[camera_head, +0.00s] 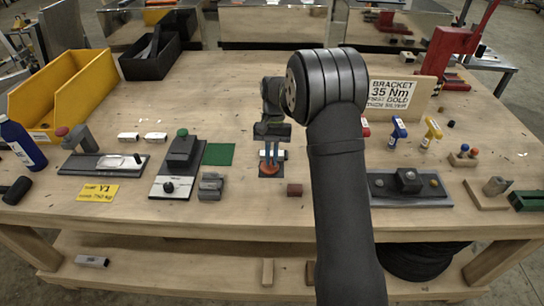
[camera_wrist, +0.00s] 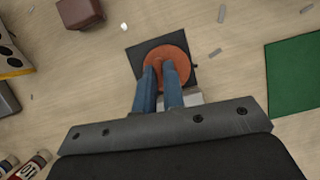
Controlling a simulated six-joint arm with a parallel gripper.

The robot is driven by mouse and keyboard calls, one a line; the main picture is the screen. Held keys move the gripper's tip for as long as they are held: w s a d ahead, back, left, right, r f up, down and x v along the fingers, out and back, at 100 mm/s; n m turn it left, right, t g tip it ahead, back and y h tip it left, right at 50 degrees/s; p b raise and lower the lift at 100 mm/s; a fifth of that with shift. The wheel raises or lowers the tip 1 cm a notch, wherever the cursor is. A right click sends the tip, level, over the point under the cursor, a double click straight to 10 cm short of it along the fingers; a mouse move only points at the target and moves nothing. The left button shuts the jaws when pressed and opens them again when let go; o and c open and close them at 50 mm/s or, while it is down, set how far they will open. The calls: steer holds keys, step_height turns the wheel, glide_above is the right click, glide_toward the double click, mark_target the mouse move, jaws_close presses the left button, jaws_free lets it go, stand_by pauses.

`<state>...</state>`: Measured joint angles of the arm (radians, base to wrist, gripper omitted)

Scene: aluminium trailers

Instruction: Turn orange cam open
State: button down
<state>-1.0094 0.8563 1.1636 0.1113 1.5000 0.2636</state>
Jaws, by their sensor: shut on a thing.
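The orange cam (camera_head: 270,169) is a round orange piece on a small dark square plate on the wooden table, in front of my arm in the head view. In the wrist view the orange cam (camera_wrist: 170,62) shows as a disc on the dark plate (camera_wrist: 138,54). My gripper (camera_head: 271,155) points down at it, and its two blue fingers (camera_wrist: 162,70) are closed on a raised middle part of the cam. The fingers hide most of that part. A light metal block behind the cam is partly covered by the fingers.
A green mat (camera_wrist: 292,75) lies to one side, with a green-knobbed fixture (camera_head: 181,150) left of it in the head view. A brown block (camera_head: 294,190) sits close by. A dark fixture plate (camera_head: 408,187) is to the right. A yellow bin (camera_head: 68,95) stands at the left.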

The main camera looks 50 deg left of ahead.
steer(key=shift+n, duration=0.5)
steer(key=c, duration=1.5)
jaws_free()
steer(key=v, duration=1.7)
steer(key=shift+s+a+r, duration=0.15)
steer(key=shift+a+r, duration=0.05)
steer(key=shift+a, duration=0.1)
steer(key=x, duration=1.7)
steer(key=shift+d+f, duration=0.25)
steer(key=shift+r, duration=0.1)
